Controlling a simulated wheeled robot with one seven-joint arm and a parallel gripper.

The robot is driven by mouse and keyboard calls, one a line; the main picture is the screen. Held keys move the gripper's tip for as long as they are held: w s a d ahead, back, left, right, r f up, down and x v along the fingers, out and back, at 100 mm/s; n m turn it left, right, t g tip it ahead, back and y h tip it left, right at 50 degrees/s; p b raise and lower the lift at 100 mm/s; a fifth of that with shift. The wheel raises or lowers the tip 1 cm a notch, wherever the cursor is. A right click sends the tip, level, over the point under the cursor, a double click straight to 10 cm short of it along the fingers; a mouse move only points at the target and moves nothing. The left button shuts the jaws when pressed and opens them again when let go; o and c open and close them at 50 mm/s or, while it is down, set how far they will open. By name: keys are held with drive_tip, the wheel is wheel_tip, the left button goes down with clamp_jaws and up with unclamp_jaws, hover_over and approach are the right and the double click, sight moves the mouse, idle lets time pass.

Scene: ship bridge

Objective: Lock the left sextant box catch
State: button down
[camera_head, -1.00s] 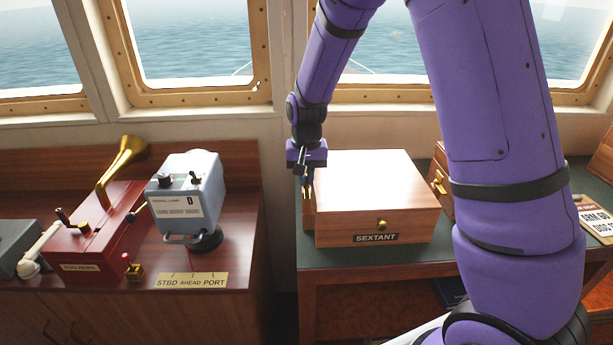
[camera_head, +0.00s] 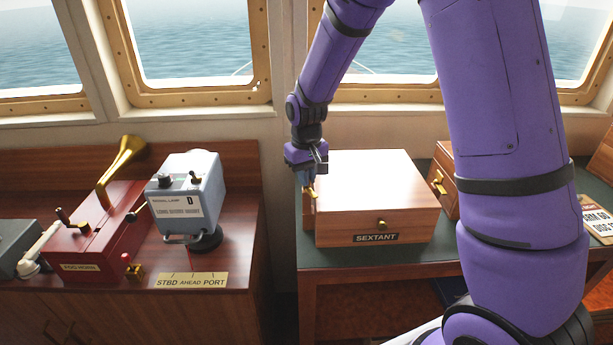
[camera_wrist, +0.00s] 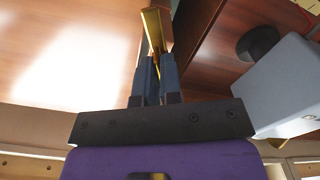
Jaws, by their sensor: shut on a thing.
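The wooden sextant box (camera_head: 345,225) stands on the dark green table top, its lid down, with a SEXTANT label and a brass knob on the front. My gripper (camera_head: 308,184) is at the box's left side. In the wrist view my gripper (camera_wrist: 156,72) has its fingers close together on the brass catch (camera_wrist: 153,28), which sticks out beyond the fingertips. The brass catch also shows in the head view (camera_head: 312,200), at the left side of the box below the gripper. How far the catch is turned is hard to tell.
The grey signal lamp (camera_head: 184,195) and red fog horn box (camera_head: 95,235) stand on the wooden console to the left, with a gap before the table. A second wooden box (camera_head: 441,185) stands to the right. The window sill runs behind.

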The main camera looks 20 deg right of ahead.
drive_tip(key=n, duration=1.2)
drive_tip(key=shift+n, duration=0.3)
idle(0.4)
drive_tip(key=c, duration=1.3)
unclamp_jaws()
drive_tip(key=shift+r, duration=0.1)
wheel_tip(320, 180, up, 11)
drive_tip(key=shift+f, duration=0.2)
